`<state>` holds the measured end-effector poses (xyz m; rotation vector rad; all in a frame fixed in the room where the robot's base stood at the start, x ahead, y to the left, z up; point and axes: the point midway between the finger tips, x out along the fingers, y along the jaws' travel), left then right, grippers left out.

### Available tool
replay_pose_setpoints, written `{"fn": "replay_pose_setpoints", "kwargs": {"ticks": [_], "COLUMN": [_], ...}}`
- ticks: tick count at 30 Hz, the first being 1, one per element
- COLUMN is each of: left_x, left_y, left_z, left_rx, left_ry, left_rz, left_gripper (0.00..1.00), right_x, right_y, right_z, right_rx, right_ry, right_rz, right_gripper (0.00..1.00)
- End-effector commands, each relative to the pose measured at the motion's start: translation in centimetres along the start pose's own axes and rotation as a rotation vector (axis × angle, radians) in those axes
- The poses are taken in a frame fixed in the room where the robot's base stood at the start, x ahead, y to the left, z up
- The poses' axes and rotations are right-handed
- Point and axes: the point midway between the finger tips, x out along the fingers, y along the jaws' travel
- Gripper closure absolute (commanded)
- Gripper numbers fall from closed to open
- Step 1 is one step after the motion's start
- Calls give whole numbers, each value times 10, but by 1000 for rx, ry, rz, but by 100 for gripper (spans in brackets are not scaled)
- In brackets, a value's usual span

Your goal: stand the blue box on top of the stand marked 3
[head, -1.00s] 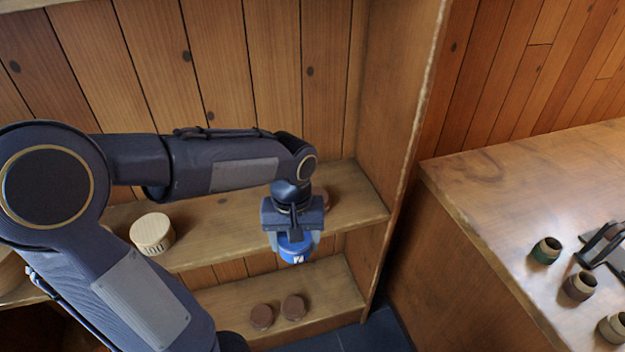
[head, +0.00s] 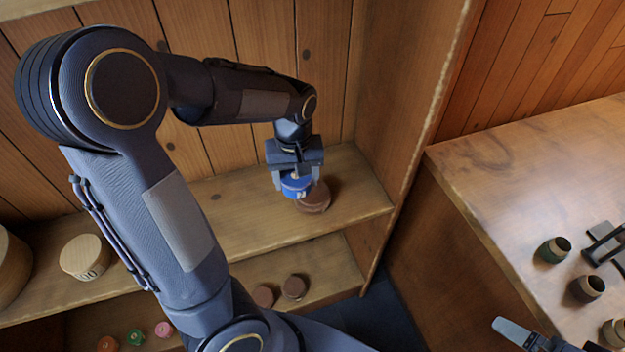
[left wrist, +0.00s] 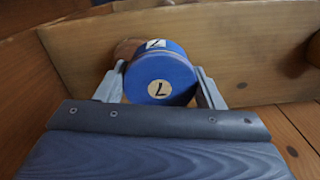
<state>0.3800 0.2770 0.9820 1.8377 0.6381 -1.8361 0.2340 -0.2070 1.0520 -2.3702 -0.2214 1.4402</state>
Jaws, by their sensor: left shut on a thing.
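The blue box (head: 296,188) is a short round drum with pale labels; in the left wrist view (left wrist: 160,80) its mark looks like a 7. My left gripper (head: 294,180) is shut on it, one finger on each side, above the shelf. A brown round stand (head: 315,199) sits on the shelf just right of and partly behind the blue box. I cannot tell whether they touch, and no number shows on the stand. My right gripper (head: 520,335) shows only partly at the bottom edge.
A pale round block (head: 85,257) with a dark mark stands left on the same shelf (head: 235,222). Two brown discs (head: 279,291) and small coloured pieces (head: 135,337) lie on the lower shelf. Right, a table (head: 480,190) holds several dark cups (head: 553,250) and a black rack.

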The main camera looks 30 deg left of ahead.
Motion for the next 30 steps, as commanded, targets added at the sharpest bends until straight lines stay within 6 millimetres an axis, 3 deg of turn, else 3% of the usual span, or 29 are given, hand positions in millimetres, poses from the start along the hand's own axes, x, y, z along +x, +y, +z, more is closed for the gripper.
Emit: {"fn": "replay_pose_setpoints", "kwargs": {"ticks": [3,6,12,17,24,30], "left_x": [14,37,60,68,99,101], "left_y": [17,26,40,44,46,46], "left_z": [-24,-35,-52,-58,-59,-60], "left_rx": [-2,-2,-1,0,0,0], "left_ry": [-2,-4,-1,0,-2,0], "left_rz": [-7,-7,-1,-1,-1,1], "left_gripper": [61,61,61,61,61,61], "right_x": [-4,-4,-6,-6,-8,-7], "right_y": [-2,-2,-3,-3,-4,-3], "right_z": [-2,-2,-3,-3,-4,-4], "right_rx": [0,0,0,0,0,0], "right_ry": [0,0,0,0,0,0], "right_rz": [0,0,0,0,0,0], "right_gripper": [0,0,0,0,0,0]}}
